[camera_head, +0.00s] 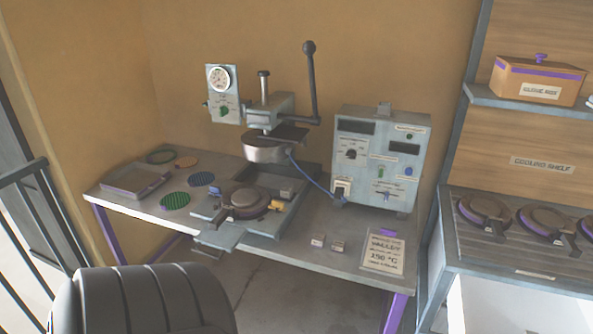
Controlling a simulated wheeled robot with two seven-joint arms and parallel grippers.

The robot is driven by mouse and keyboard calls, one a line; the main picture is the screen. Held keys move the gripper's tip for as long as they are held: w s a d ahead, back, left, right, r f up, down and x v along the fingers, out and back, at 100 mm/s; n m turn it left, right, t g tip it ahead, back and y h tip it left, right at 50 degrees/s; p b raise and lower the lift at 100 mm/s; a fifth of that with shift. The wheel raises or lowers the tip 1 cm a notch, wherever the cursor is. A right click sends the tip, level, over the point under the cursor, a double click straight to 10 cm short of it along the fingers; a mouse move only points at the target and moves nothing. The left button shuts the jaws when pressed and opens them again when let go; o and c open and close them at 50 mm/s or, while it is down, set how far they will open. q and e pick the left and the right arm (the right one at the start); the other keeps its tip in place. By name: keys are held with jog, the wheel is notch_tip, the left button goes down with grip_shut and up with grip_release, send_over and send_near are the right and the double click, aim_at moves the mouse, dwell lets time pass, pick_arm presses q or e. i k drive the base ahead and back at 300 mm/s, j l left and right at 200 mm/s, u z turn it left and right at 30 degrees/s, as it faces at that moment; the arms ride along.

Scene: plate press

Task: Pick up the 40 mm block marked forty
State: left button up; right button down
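Two small pale blocks lie side by side near the front edge of the table (290,256), to the left of a printed card. The left block (318,240) and the right block (338,247) are slightly apart and look similar in size. Their markings are too small to read, so I cannot tell which is marked forty. Neither of my grippers is in view.
The press (268,148) with its upright lever stands behind the blocks. A control box (378,160) stands behind and right of them. The card (383,255) is close on their right. A shallow tray (135,182) lies far left. A cooling shelf (530,250) stands right.

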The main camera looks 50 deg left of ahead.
aim_at(287, 191)
jog(key=u, duration=1.8)
